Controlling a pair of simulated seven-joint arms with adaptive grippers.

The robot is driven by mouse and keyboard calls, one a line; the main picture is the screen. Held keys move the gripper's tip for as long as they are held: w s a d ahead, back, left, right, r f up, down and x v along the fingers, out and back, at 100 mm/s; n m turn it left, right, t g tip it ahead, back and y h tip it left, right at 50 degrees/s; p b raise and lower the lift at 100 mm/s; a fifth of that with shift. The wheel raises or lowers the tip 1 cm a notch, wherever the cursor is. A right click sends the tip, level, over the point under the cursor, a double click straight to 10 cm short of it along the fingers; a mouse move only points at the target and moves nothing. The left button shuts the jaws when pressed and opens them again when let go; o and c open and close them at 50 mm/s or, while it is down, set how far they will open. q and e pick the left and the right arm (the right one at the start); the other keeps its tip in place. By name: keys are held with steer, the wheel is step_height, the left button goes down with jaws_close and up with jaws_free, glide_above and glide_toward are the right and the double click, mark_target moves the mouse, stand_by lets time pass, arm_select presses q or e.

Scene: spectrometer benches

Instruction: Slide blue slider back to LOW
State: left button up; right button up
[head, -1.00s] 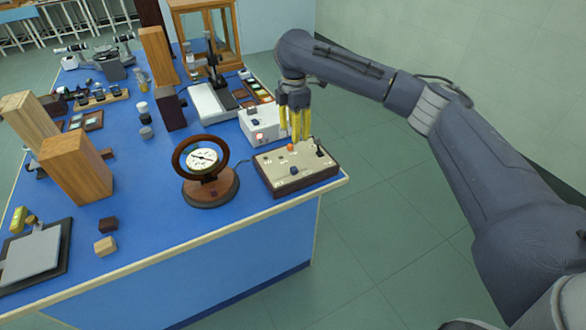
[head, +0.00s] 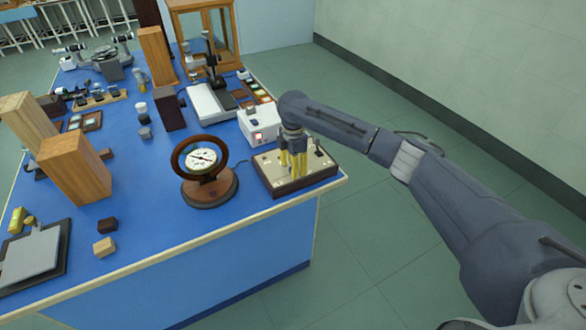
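The control box (head: 318,178) has a cream top and dark wooden sides and sits at the right front corner of the blue bench. My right gripper (head: 293,171), with yellow fingers, points down with its tips low over or at the middle of the box top. The blue slider is hidden behind the fingers, so I cannot tell its position or whether they touch it. The gap between the fingers is too small to judge. My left gripper is not in view.
A round dial meter (head: 203,161) stands left of the box. A white instrument (head: 258,123) stands behind it. A wooden block (head: 77,168) and small cubes lie on the left. The bench top in front of the meter is clear.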

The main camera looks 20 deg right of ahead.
steer(key=shift+f, duration=0.4)
jaws_close()
stand_by(0.4)
